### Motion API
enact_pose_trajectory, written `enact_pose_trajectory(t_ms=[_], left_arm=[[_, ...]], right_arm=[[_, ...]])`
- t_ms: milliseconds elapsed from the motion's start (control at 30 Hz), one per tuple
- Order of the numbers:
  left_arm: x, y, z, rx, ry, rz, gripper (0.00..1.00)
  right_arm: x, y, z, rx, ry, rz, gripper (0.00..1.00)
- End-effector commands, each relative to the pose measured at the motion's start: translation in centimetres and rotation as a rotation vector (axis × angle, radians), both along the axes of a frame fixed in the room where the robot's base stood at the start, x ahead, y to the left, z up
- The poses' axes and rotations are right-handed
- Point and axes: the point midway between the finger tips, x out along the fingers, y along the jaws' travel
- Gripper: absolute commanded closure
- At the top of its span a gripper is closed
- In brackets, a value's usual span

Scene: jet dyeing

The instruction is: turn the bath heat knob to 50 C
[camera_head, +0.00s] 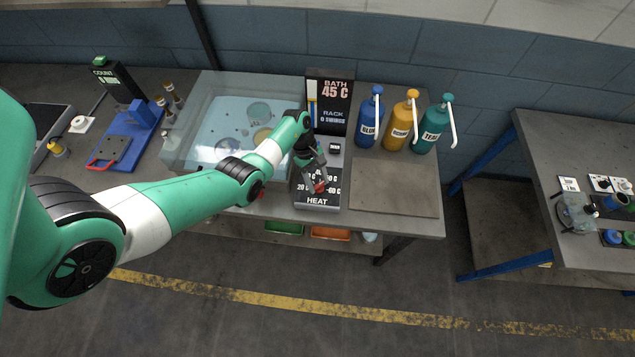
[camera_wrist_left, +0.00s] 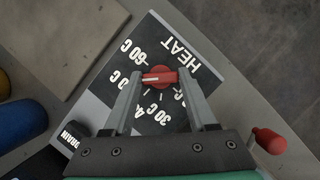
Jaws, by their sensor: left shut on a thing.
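The red heat knob (camera_wrist_left: 160,76) sits on the black and white HEAT panel (camera_wrist_left: 188,62), ringed by white temperature labels such as 60 C and 30 C. It also shows in the head view (camera_head: 320,187), partly covered by my gripper. My left gripper (camera_wrist_left: 162,80) has its two fingers on either side of the knob and is shut on it. A white mark lies on the knob's left end in the wrist view; its exact setting is hard to read. The display (camera_head: 331,95) behind reads BATH 45 C and RACK 0 SWINGS. My right gripper is not in view.
A clear bath tank (camera_head: 200,100) of blue liquid stands left of the panel, under my left arm. Blue (camera_head: 369,122), orange (camera_head: 401,125) and teal (camera_head: 433,128) pump bottles stand behind a bare flat plate (camera_head: 394,188). A red-tipped handle (camera_wrist_left: 268,140) sticks out near the panel.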

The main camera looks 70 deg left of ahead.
Motion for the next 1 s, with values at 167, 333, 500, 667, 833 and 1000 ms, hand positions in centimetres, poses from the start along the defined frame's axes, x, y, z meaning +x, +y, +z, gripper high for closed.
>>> enact_pose_trajectory(t_ms=[167,333,500,667,833,1000], left_arm=[[0.02,0.03,-0.04,0.001,0.001,-0.030,0.98],[0.00,0.02,-0.01,0.002,0.001,-0.037,0.98],[0.00,0.03,-0.01,0.002,0.001,-0.036,0.98],[0.01,0.03,-0.01,0.002,0.001,-0.035,0.26],[0.01,0.02,-0.01,0.001,0.001,-0.035,0.12],[0.01,0.03,0.02,0.001,0.000,-0.035,0.12]], right_arm=[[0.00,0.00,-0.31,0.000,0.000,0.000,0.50],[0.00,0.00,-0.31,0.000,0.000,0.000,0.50],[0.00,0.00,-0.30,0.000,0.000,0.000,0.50],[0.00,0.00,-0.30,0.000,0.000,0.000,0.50],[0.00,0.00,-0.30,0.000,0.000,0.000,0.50],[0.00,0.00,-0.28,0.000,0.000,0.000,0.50]])
